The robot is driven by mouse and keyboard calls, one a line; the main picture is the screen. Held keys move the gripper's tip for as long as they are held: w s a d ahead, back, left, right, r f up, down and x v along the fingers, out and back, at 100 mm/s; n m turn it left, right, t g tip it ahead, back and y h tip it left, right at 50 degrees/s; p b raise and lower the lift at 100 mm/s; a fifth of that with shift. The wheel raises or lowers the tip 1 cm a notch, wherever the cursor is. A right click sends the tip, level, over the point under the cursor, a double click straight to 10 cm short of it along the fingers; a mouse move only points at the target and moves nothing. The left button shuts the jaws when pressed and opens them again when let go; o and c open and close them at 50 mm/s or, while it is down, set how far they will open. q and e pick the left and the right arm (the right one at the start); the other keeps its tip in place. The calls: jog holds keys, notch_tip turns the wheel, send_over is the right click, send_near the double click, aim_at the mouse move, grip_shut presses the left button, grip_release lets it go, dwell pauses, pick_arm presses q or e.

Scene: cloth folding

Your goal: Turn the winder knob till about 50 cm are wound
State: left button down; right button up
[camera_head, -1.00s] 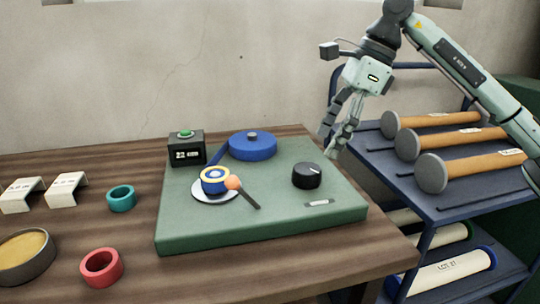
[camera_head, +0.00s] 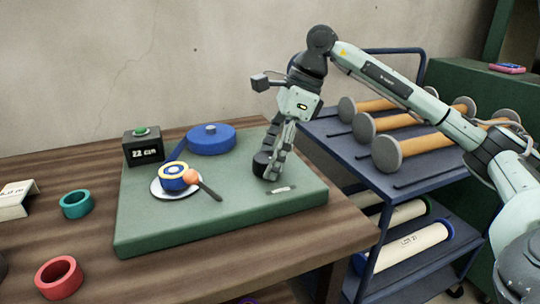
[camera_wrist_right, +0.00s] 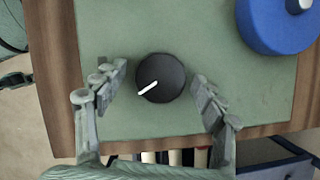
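A black round knob (camera_wrist_right: 160,78) with a white pointer line is on the green board (camera_head: 225,211); in the head view it (camera_head: 261,163) is partly hidden by my right gripper. My right gripper (camera_head: 273,170) is open over the knob. In the wrist view its fingers (camera_wrist_right: 158,74) are on either side of the knob, with gaps. The counter box (camera_head: 143,151) seems to read 22 cm. My left gripper is out of view.
A small light label plate (camera_head: 281,190) lies near the board's right front. A teal ring (camera_head: 76,204) and a red ring (camera_head: 59,277) are on the wooden table at left.

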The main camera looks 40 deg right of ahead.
jog(key=c, duration=1)
